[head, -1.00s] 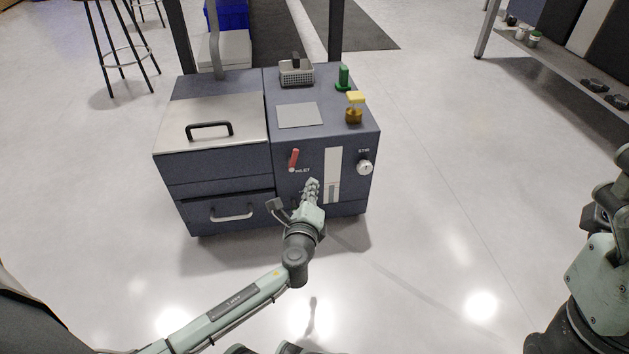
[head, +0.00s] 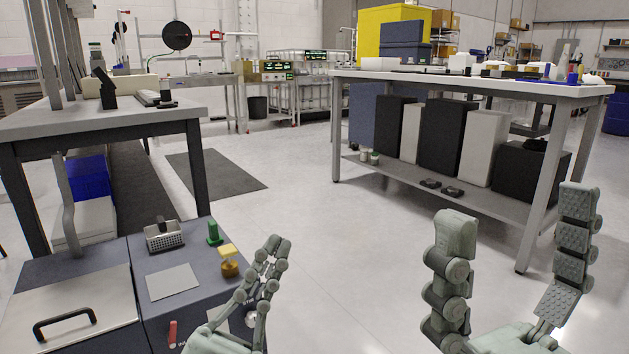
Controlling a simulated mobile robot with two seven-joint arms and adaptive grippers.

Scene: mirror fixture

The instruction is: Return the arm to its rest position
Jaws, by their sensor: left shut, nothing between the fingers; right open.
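My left gripper (head: 270,250) is in the lower middle of the head view, its fingertips together with nothing between them. It stands in front of the right side of the grey-blue cabinet and hides part of its front. My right gripper (head: 515,215) is at the lower right, its two fingers wide apart and empty over the floor. The cabinet (head: 208,262) carries a lid with a black handle (head: 64,323), a wire basket (head: 163,236), a green part (head: 213,232) and a yellow-capped jar (head: 229,261).
A red lever (head: 172,333) shows on the cabinet front. A workbench (head: 100,122) stands behind the cabinet at left. A long table (head: 470,84) with dark and white boxes on its lower shelf stands behind my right gripper. The floor (head: 330,235) between them is clear.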

